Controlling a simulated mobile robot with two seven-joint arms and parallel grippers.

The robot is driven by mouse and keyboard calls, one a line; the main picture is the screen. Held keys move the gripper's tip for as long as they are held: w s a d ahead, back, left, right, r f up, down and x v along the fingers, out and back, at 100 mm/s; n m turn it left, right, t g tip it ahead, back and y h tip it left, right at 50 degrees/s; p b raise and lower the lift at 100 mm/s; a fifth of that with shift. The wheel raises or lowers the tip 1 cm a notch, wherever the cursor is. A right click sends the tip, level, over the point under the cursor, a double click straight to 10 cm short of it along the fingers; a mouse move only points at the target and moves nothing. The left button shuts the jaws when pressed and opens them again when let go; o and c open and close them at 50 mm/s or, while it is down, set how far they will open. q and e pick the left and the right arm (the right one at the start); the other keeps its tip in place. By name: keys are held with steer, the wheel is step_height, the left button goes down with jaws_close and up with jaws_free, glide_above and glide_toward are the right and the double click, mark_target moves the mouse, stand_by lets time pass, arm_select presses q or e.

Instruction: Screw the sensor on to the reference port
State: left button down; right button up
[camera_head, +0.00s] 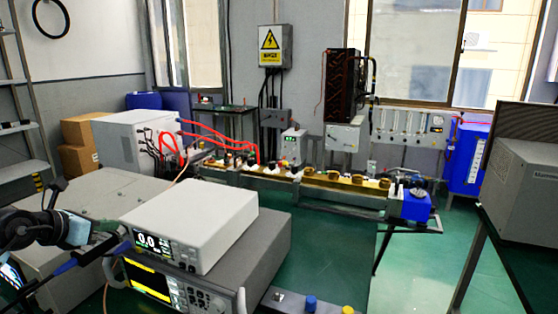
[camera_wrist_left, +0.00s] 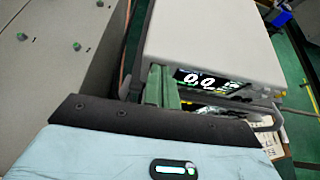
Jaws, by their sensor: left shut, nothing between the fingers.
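The white meter (camera_head: 200,222) with a lit "0.0" display is in the middle foreground of the head view. It also shows in the wrist view (camera_wrist_left: 215,35). A slim grey-and-blue part (camera_head: 96,251), seemingly the sensor, lies in line with the left end of the meter's front, its blue tip close to it. I cannot tell whether it touches or is threaded on. The reference port is not discernible. My left gripper (camera_head: 112,229) is by the meter's front left corner, just above the grey-and-blue part. Its green fingers (camera_wrist_left: 161,78) are shut and empty. My right gripper is out of view.
The meter stands on a dark grey instrument (camera_head: 245,265) with a yellow screen and a protruding handle. A large grey cabinet (camera_head: 105,190) is on the left. A bench with waveguide parts (camera_head: 330,180) stands behind.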

arm_select(q)
steer(key=s, duration=0.1)
steer(key=s+a, duration=0.1)
steer(key=s+p, duration=0.1)
steer(key=s, duration=0.1)
steer(key=shift+a+r, duration=0.15)
steer(key=shift+a, duration=0.25)
steer(key=shift+s+a, duration=0.25)
steer(key=shift+s, duration=0.4)
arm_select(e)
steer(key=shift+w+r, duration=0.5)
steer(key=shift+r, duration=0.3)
